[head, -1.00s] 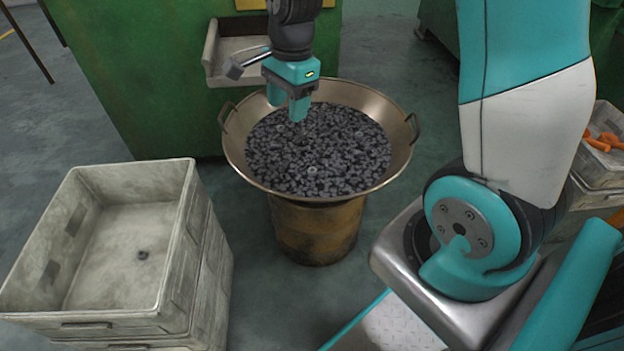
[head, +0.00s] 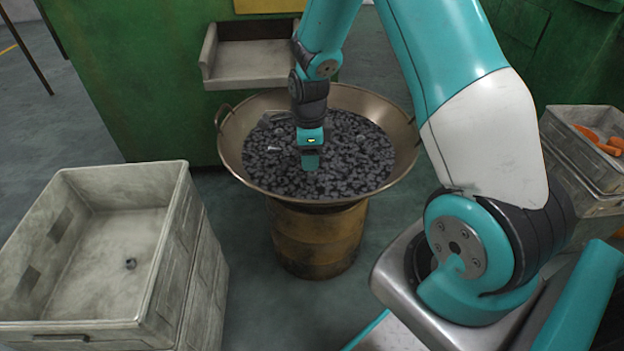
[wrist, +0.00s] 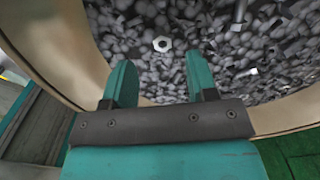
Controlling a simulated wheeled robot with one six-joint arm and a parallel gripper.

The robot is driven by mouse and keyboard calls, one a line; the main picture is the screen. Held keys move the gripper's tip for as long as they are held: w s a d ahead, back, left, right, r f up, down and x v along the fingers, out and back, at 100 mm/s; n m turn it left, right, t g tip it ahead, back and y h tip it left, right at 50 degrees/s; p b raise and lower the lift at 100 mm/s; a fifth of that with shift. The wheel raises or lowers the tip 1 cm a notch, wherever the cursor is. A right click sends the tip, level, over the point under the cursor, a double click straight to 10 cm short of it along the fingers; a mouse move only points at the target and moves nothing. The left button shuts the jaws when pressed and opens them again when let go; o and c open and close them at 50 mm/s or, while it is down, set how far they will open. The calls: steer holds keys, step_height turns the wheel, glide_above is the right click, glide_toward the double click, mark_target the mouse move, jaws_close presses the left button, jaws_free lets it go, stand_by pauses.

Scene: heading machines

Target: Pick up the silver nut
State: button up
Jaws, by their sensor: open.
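A silver nut (wrist: 162,44) with a dark hole lies on top of the dark grey parts in the wide pan (head: 398,165). In the wrist view it shows just beyond the gap between my fingertips, roughly centred. My gripper (wrist: 161,72) is open with nothing between its two teal fingers. In the head view my gripper (head: 310,165) hangs over the middle of the pan, low above the parts. The nut cannot be made out in the head view, where my gripper probably covers it.
The pan rests on a rusty yellow drum (head: 318,240). Silver bolts (wrist: 240,14) lie among the parts. A grey crate (head: 185,260) holding one small dark part (head: 130,263) stands left. A green machine (head: 140,90) with a metal tray (head: 255,65) is behind. Another crate (head: 590,195) is at right.

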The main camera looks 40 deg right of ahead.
mark_target(311, 173)
step_height(311, 173, down, 6)
steer(key=b, duration=0.2)
steer(key=shift+d+r+b, duration=0.15)
steer(key=shift+r+b, duration=0.05)
steer(key=shift+b, duration=0.1)
steer(key=shift+r, duration=0.1)
jaws_close()
steer(key=shift+r, duration=0.1)
